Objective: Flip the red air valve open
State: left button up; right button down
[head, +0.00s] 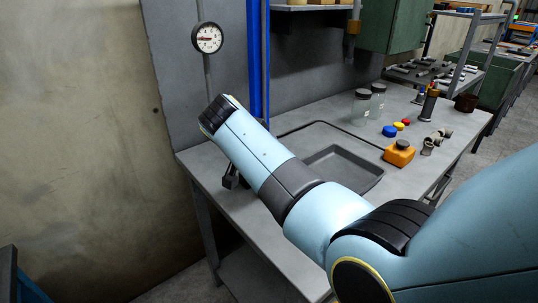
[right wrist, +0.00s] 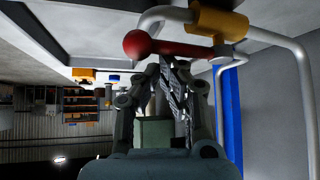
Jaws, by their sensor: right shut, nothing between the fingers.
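In the right wrist view, the red valve lever (right wrist: 180,49) with a round red knob at its left end runs sideways to a yellow valve body (right wrist: 218,20) on a pale pipe. My right gripper (right wrist: 170,65) is shut and empty, its fingertips just below the lever in that picture. I cannot tell whether they touch it. In the head view, my right arm reaches across the bench and hides the valve. A small dark part under the arm may be the gripper, but it is mostly hidden. My left gripper is not in view.
The grey bench (head: 320,140) holds a shallow tray (head: 345,170), glass jars (head: 361,107), an orange box (head: 399,153) and small coloured caps. Blue posts (head: 258,60) stand behind my arm.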

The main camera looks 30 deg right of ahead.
jog(key=shift+s+a+f, duration=0.1)
jog(key=shift+a, duration=0.05)
dwell(0.5)
notch_tip(320, 180, up, 10)
dwell(0.5)
dwell(0.5)
